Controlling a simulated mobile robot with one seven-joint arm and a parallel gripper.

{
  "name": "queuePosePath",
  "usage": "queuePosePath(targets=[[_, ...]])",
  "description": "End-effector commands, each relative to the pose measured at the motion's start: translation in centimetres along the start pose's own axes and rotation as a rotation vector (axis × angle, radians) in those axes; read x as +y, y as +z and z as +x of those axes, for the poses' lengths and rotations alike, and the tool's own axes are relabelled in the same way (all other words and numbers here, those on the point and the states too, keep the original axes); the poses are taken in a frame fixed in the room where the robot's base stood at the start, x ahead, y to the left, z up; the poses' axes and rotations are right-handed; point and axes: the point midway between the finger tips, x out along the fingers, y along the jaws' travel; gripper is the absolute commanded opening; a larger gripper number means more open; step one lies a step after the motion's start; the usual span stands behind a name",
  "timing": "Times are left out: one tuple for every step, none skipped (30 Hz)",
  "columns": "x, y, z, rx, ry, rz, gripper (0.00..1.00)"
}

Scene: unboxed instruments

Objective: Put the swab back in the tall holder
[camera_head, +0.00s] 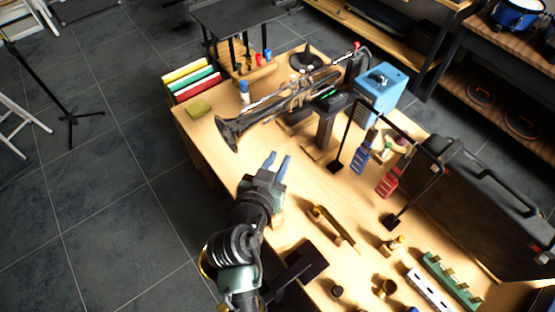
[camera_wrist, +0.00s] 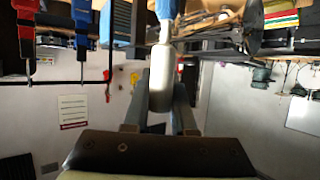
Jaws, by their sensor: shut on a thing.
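My gripper (camera_head: 277,163) is over the left part of the wooden table, its two blue-grey fingers pointing away from me. In the wrist view a rounded pale grey piece (camera_wrist: 160,80) sits between the fingers, which are closed on it. It seems to be the swab; its far end merges with the background, and the head view does not show it clearly. A black upright stand (camera_head: 324,128) rises on the table to the right of my gripper. It may be the tall holder, but I cannot tell for sure.
A trumpet (camera_head: 283,102) lies beyond my gripper. A blue box (camera_head: 381,88) stands behind it. A black frame with blue (camera_head: 360,157) and red (camera_head: 388,182) hanging pieces is to the right, before a dark case (camera_head: 475,205). Small brass parts lie nearer. Table before the trumpet is clear.

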Motion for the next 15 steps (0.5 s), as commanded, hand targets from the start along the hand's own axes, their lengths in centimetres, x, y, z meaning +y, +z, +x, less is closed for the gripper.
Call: queuePosePath(targets=[[-0.01, -0.03, -0.01, 0.0, 0.0, 0.0, 0.0], [0.0, -0.03, -0.01, 0.0, 0.0, 0.0, 0.0], [-0.01, -0.03, -0.01, 0.0, 0.0, 0.0, 0.0], [-0.01, -0.03, -0.01, 0.0, 0.0, 0.0, 0.0], [-0.01, -0.03, -0.01, 0.0, 0.0, 0.0, 0.0], [-0.01, -0.03, -0.01, 0.0, 0.0, 0.0, 0.0], [0.0, -0.03, -0.01, 0.0, 0.0, 0.0, 0.0], [0.0, -0.03, -0.01, 0.0, 0.0, 0.0, 0.0], [-0.01, -0.03, -0.01, 0.0, 0.0, 0.0, 0.0], [-0.01, -0.03, -0.01, 0.0, 0.0, 0.0, 0.28], [-0.01, -0.03, -0.01, 0.0, 0.0, 0.0, 0.33], [-0.01, -0.03, -0.01, 0.0, 0.0, 0.0, 0.4], [-0.01, -0.03, -0.01, 0.0, 0.0, 0.0, 0.46], [-0.01, -0.03, -0.01, 0.0, 0.0, 0.0, 0.51], [-0.01, -0.03, -0.01, 0.0, 0.0, 0.0, 0.58]])
